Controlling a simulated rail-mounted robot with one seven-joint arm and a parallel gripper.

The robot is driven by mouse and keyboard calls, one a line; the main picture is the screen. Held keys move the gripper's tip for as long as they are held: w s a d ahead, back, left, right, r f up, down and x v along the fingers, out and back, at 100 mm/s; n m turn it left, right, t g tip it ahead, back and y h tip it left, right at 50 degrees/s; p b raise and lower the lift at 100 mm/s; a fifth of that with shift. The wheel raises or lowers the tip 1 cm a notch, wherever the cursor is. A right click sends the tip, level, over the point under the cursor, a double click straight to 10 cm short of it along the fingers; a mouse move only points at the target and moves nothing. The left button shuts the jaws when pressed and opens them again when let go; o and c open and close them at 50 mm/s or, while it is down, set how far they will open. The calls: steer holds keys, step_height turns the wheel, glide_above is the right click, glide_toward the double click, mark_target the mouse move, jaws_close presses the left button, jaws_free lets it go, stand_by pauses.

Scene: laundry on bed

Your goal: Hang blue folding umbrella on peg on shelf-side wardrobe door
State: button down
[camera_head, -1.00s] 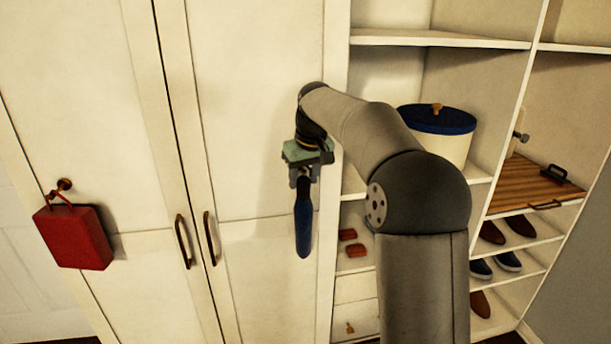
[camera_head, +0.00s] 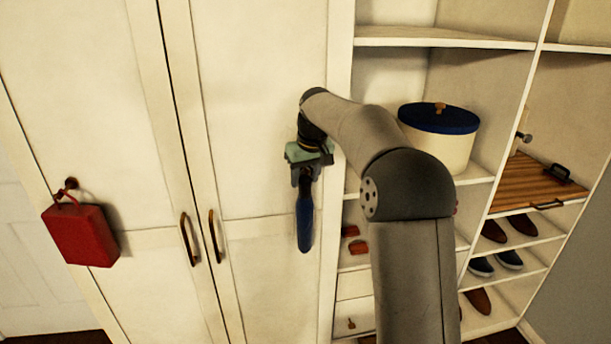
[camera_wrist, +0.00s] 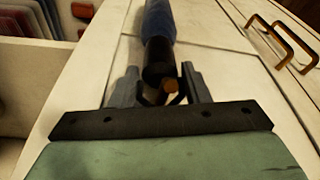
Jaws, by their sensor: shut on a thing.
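The blue folding umbrella (camera_head: 304,225) hangs nearly upright below my gripper (camera_head: 305,178), in front of the shelf-side wardrobe door (camera_head: 265,110). In the wrist view the umbrella (camera_wrist: 158,22) runs away from my gripper (camera_wrist: 160,90), its dark handle end between the fingers. My gripper is shut on this end. A small orange-brown round piece (camera_wrist: 171,86) shows beside the handle end; I cannot tell whether it is the peg or part of the umbrella. No peg on this door shows in the head view. Whether the umbrella touches the door is unclear.
A red bag (camera_head: 80,235) hangs on a peg (camera_head: 71,184) on the left door. Two door handles (camera_head: 188,240) (camera_head: 215,237) stand out left of the umbrella. Open shelves to the right hold a blue-lidded container (camera_head: 438,135), a wooden board (camera_head: 535,183) and shoes (camera_head: 497,262).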

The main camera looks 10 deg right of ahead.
steer(key=c, duration=0.7)
jaws_free()
steer(key=v, duration=1.7)
steer(key=s+f+m, duration=0.1)
steer(key=s+f, duration=0.8)
steer(key=s, duration=0.3)
steer(key=s+f+m+g+b, duration=0.1)
steer(key=s+f, duration=0.8)
steer(key=s, duration=0.4)
steer(key=s+a+f+m, duration=0.1)
steer(key=s+f, duration=0.9)
steer(key=s, duration=0.2)
steer(key=shift+s+g+h, duration=0.35)
steer(key=shift+g+h, duration=0.05)
steer(key=shift+a, duration=0.1)
